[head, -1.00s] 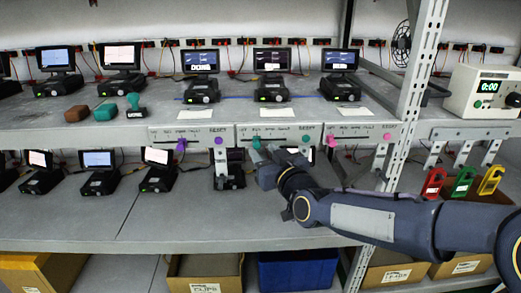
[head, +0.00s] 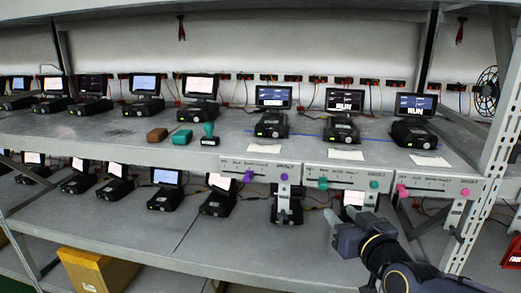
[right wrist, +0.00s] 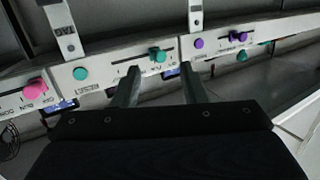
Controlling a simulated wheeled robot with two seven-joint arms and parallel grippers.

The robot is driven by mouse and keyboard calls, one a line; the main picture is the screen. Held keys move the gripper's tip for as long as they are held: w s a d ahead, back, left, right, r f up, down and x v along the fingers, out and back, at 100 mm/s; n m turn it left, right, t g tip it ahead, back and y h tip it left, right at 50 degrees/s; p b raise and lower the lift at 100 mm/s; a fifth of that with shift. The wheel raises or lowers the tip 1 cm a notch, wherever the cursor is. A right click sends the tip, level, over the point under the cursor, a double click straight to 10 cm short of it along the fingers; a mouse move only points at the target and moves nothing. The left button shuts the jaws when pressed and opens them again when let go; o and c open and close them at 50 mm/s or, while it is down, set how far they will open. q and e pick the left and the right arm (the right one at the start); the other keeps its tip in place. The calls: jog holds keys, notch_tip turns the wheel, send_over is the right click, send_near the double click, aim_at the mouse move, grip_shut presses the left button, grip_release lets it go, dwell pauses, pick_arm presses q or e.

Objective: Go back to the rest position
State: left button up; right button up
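My right gripper (head: 332,224) is in front of the rack, below the middle control panel (head: 345,178). In the right wrist view the two fingers (right wrist: 158,84) are apart with nothing between them. The middle panel has a teal slider knob (head: 323,183) towards its left end and a teal button (head: 374,184). The left panel has a purple slider knob (head: 248,176) and a purple button (head: 284,177). The right panel has a pink slider knob (head: 402,190) and a pink-purple button (head: 465,192). My left gripper is out of view.
Several screen units stand on the upper shelf (head: 110,135) and lower shelf (head: 215,250); two right-hand upper screens (head: 345,100) read RUN. A brown block (head: 157,134), teal block (head: 181,137) and stamp (head: 210,136) lie at the upper shelf's edge. A perforated post (head: 480,200) stands right of the panels.

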jog(key=s+f+m+g+p, duration=0.1)
jog(key=s+g+p, duration=0.3)
jog(key=s, duration=0.8)
jog(key=s+a+f+m+g+y+p, duration=0.1)
jog(key=s+f+g+p, duration=0.3)
jog(key=s, duration=0.9)
jog(key=g, duration=0.2)
jog(key=shift+a+m+g+p, duration=0.2)
jog(key=shift+m+g+p, duration=0.1)
jog(key=shift+m+g, duration=0.1)
